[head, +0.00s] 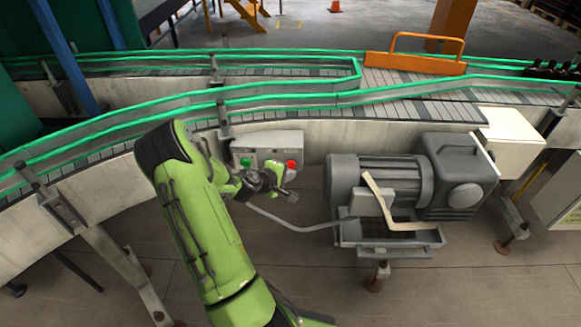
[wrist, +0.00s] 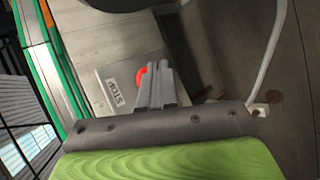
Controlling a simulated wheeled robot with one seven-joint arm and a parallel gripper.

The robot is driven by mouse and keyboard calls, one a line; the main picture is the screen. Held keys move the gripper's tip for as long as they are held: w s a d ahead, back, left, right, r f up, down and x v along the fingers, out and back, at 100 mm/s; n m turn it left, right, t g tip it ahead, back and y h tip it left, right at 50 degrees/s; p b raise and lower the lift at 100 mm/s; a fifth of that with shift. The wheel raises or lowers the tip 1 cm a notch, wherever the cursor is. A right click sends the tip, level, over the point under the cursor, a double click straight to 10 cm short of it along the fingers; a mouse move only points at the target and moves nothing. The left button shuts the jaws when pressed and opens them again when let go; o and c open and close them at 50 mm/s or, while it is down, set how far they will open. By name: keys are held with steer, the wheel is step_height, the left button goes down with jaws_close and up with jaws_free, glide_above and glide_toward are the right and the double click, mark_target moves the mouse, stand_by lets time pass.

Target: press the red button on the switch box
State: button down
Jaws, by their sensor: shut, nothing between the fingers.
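The grey switch box (head: 268,146) is fixed to the side of the conveyor, with a green button (head: 245,162) on the left and the red button (head: 291,165) on the right of its front. In the wrist view the red button (wrist: 141,76) shows beside a STOP label (wrist: 114,92), partly hidden by my fingers. My gripper (head: 287,190) is shut and empty, just in front of and below the red button in the head view. In the wrist view its fingertips (wrist: 157,72) overlap the button's right side. I cannot tell whether they touch it.
A grey motor (head: 385,180) on a stand is to the right of the box, with a beige bent strip (head: 378,200) on it. A grey cable (head: 300,228) hangs below the box. The conveyor (head: 100,205) with green rails runs behind. An orange gate (head: 415,62) stands across it.

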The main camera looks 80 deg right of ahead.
steer(key=a+b, duration=0.1)
steer(key=a, duration=0.1)
steer(key=s+a, duration=0.1)
steer(key=a, duration=0.2)
steer(key=shift+b, duration=0.35)
stand_by(0.8)
steer(key=w+a+r+m+t+y, duration=0.1)
steer(key=w+a+r+t+y, duration=0.1)
steer(key=w+a+r, duration=0.4)
steer(key=w+a+r+t+y, duration=0.25)
steer(key=w+a, duration=0.25)
steer(key=a, duration=0.3)
steer(key=w+a+r+m+t+y, duration=0.1)
steer(key=w+a+r+t, duration=0.2)
steer(key=w+a, duration=0.3)
steer(key=s+a+r+n+y, duration=0.1)
steer(key=s+a+r, duration=0.2)
steer(key=a, duration=0.4)
steer(key=s+a+r+n+t+y, duration=0.1)
steer(key=s+a+r+n+y, duration=0.1)
steer(key=a, duration=0.6)
steer(key=s+a+r+n+t+y, duration=0.1)
steer(key=s+a+r, duration=0.3)
steer(key=a, duration=0.4)
steer(key=shift+r+n+y+p, duration=0.2)
steer(key=shift+n+y+p, duration=0.1)
steer(key=shift+n+y, duration=0.3)
steer(key=shift+s+t, duration=0.1)
steer(key=shift+t, duration=0.15)
